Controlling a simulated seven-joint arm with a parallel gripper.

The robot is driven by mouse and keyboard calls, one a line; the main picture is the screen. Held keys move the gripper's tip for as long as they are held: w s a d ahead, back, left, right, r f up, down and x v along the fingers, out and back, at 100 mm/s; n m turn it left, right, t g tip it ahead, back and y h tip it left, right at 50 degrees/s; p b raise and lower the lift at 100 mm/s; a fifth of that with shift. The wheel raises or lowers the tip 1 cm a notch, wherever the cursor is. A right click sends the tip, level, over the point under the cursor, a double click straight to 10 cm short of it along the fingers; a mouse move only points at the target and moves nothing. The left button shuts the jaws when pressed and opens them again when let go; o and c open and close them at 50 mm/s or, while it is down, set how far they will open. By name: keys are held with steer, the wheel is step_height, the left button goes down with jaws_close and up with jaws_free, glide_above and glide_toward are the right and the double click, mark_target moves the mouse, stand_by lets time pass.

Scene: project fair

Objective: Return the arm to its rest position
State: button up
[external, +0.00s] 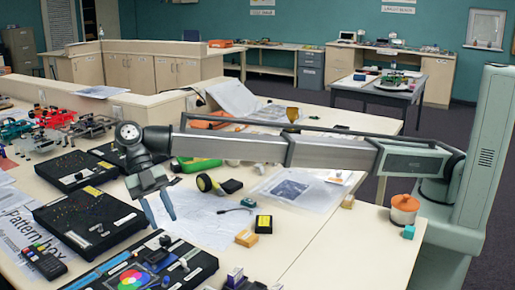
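My gripper (160,207) hangs at the left end of my outstretched arm, above the cluttered table (330,232). Its two blue-grey fingers point down and stand apart, with nothing visible between them. It is over the area between the black pattern boxes and a white paper sheet (205,222). My arm (330,153) reaches nearly level from its column at the right across the table. Whether the fingertips touch anything below cannot be told.
Black boxes (85,222) and a board with a colour wheel (140,272) lie near the gripper. A yellow-black block (264,224), a wooden block (246,238) and an orange-topped jar (404,209) stand further right. The table's front right is mostly clear.

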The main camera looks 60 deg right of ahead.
steer(key=shift+v, duration=0.85)
